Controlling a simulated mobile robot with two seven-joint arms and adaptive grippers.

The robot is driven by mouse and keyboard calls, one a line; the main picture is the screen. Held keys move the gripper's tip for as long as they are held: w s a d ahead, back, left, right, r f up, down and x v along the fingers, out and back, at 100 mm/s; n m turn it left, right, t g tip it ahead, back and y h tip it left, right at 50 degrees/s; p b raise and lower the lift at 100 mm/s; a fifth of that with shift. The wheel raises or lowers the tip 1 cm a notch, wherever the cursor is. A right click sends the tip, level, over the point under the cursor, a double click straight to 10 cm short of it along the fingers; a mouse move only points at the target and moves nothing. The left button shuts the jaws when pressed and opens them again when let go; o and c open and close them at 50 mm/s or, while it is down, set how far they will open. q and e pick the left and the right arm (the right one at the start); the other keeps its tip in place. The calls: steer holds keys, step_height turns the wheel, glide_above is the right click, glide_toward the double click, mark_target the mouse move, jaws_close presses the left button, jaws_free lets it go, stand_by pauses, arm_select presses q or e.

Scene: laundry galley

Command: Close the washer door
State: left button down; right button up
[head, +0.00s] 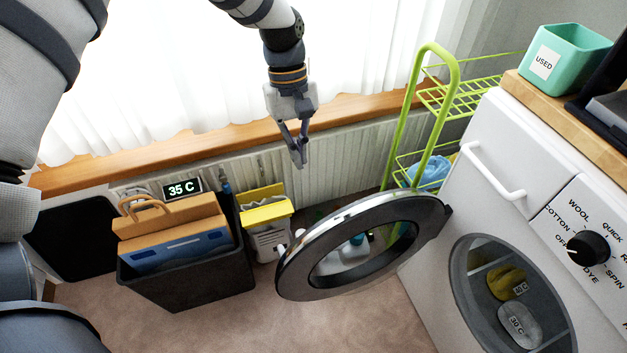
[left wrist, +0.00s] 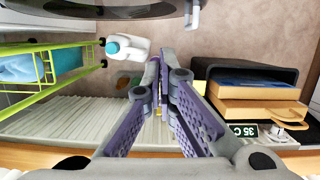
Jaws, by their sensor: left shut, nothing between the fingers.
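The white washer (head: 425,250) stands at the right of the head view. Its round door (head: 295,272), a dark ring with a clear middle, hangs wide open to the left of the drum opening. Several items lie inside the drum (head: 510,300). My left gripper (head: 300,158) is shut and empty, pointing down, above the door in the picture and apart from it. In the left wrist view, my gripper (left wrist: 160,68) shows closed fingers, and part of the dark door (left wrist: 95,10) shows at the top edge. My right gripper is not in view.
A green wire rack (head: 398,130) stands behind the washer by the radiator (head: 350,160). A black bin (head: 190,290) with cardboard and a yellow-topped container (head: 265,213) stand left of the door. A white bottle (left wrist: 128,47) is near the rack. Carpet at the front is clear.

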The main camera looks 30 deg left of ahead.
arm_select(q)
steer(key=s+d+f, duration=0.4)
steer(key=d+f, duration=0.1)
steer(key=f, duration=0.4)
steer(key=shift+s+p, duration=0.35)
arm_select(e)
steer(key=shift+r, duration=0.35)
arm_select(q)
steer(key=shift+f, duration=0.15)
